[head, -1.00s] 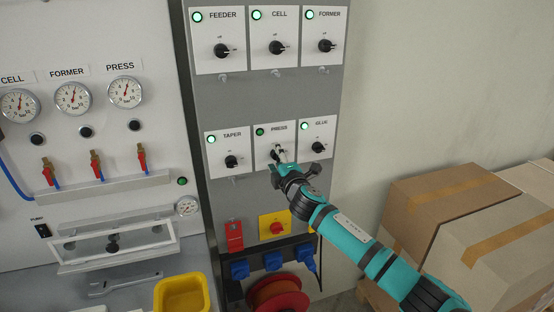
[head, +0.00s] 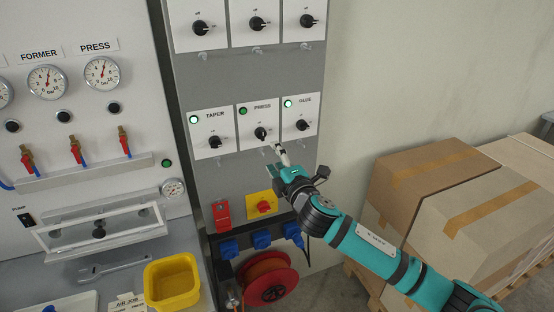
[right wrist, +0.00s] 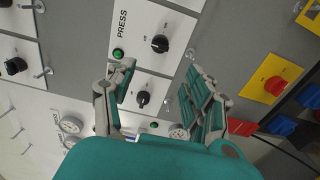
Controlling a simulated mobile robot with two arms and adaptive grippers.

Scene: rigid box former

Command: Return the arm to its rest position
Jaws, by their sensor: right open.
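My right gripper (head: 284,160) is in front of the grey panel, just below and right of the PRESS switch knob (head: 261,133). Its jaws are open and empty, and the knob shows clear of them. In the right wrist view my right gripper (right wrist: 160,78) has its two fingers spread apart, with the PRESS knob (right wrist: 160,43) beyond them. The PRESS lamp (head: 243,111) is a darker green than its neighbours. My left gripper is in neither view.
The TAPER knob (head: 214,142) and GLUE knob (head: 302,125) flank PRESS. Below are a red-and-yellow switch (head: 263,205), blue sockets (head: 229,248) and a red cable reel (head: 272,282). Cardboard boxes (head: 425,170) stand at right, near my arm. A yellow bin (head: 172,281) sits lower left.

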